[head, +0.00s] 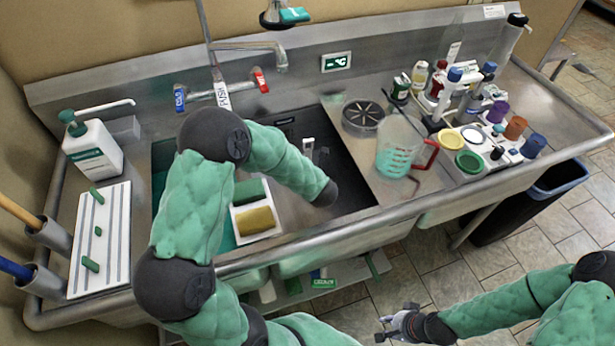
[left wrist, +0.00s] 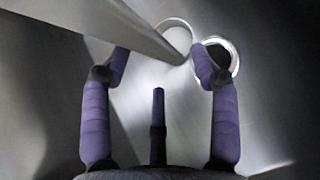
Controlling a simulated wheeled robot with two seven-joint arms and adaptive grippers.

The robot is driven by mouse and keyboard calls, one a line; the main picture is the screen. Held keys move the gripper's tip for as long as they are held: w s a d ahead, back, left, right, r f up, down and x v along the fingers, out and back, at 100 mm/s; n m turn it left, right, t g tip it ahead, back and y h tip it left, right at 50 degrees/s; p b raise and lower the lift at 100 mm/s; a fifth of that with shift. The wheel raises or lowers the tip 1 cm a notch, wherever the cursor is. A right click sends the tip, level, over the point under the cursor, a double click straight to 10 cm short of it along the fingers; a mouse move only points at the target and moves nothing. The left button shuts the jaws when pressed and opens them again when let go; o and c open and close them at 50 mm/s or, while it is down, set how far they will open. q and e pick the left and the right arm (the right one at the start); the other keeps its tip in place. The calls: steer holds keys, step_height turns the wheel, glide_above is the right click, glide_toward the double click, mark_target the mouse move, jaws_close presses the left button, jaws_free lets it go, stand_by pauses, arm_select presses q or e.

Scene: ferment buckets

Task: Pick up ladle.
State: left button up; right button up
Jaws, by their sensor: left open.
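A grey metal bar that looks like the ladle's handle (left wrist: 120,25) runs from the top left in the left wrist view. It ends at a round rim, probably the ladle's bowl (left wrist: 173,32). In the head view a slim metal piece, perhaps the ladle (head: 308,147), stands up in the dark right basin. My left gripper (left wrist: 160,52) is open, its purple fingers apart, with the bar crossing near the left fingertip; I cannot tell whether they touch. In the head view my left forearm reaches into the basin and hides the fingers. My right gripper (head: 385,329) is open and empty in front of the sink.
A round drain (left wrist: 215,62) lies near the right finger. A clear jug (head: 398,150) with a red handle stands right of the basin. Bottles and a caddy (head: 500,150) crowd the right counter. A caddy holds a yellow sponge (head: 256,221). The faucet (head: 250,46) is behind.

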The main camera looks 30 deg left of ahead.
arm_select(q)
steer(key=b+x, duration=0.1)
steer(key=x, duration=0.2)
steer(key=shift+w+a+f, duration=0.15)
steer(key=shift+a+f, duration=0.05)
steer(key=shift+f, duration=0.1)
jaws_close()
steer(key=shift+r, duration=0.15)
step_height(320, 180, up, 10)
steer(key=p, duration=0.4)
